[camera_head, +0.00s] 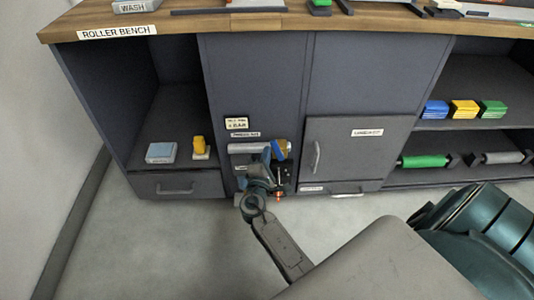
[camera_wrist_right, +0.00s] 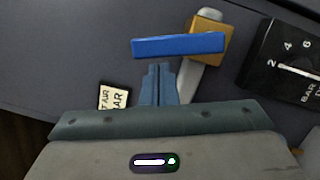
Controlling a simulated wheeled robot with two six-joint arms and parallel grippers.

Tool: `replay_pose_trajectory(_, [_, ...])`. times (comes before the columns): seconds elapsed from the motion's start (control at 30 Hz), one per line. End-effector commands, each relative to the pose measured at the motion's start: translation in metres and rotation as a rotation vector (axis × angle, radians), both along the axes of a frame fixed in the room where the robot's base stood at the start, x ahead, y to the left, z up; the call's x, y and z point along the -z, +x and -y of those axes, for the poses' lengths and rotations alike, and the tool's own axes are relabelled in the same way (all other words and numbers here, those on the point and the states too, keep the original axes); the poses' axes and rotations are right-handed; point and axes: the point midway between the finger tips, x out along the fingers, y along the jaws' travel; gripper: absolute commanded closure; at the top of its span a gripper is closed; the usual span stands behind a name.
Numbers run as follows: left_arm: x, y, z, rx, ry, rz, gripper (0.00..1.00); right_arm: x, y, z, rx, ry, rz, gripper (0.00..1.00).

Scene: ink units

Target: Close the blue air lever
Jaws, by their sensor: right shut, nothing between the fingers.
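The blue air lever (camera_wrist_right: 180,45) is a flat blue bar on a brass-coloured valve body (camera_wrist_right: 212,38) in the right wrist view. It lies across the line of the grey pipe (camera_wrist_right: 189,82), its free end to the left. My right gripper (camera_wrist_right: 160,70) is shut and empty, its fingertips just below the lever in that view; I cannot tell if they touch it. In the head view the lever (camera_head: 279,151) shows small at the cabinet front, with my right gripper (camera_head: 266,155) in front and partly hiding it. My left gripper is out of view.
A black gauge box (camera_wrist_right: 286,65) sits right of the valve, and a cream label (camera_wrist_right: 113,97) lies left of the fingers. In the head view, a cabinet door (camera_head: 350,155) with a handle is to the right, and an open shelf bay (camera_head: 165,115) is to the left.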

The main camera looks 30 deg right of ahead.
Motion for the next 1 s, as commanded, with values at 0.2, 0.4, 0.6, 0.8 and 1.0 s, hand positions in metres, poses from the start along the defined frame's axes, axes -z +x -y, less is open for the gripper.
replay_pose_trajectory(0.2, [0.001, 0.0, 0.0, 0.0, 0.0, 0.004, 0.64, -0.001, -0.001, 0.002, 0.0, 0.028, 0.017, 1.0])
replay_pose_trajectory(0.4, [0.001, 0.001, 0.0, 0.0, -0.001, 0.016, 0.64, -0.009, -0.006, 0.009, 0.001, 0.18, 0.112, 1.0])
replay_pose_trajectory(0.6, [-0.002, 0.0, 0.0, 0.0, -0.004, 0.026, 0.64, -0.012, -0.007, 0.012, 0.0, 0.242, 0.148, 1.0])
replay_pose_trajectory(0.8, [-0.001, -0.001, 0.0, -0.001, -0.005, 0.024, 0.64, -0.012, -0.007, 0.012, 0.0, 0.24, 0.147, 1.0])
replay_pose_trajectory(1.0, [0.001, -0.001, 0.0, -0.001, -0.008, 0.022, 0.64, -0.01, -0.004, 0.013, -0.001, 0.24, 0.147, 1.0])
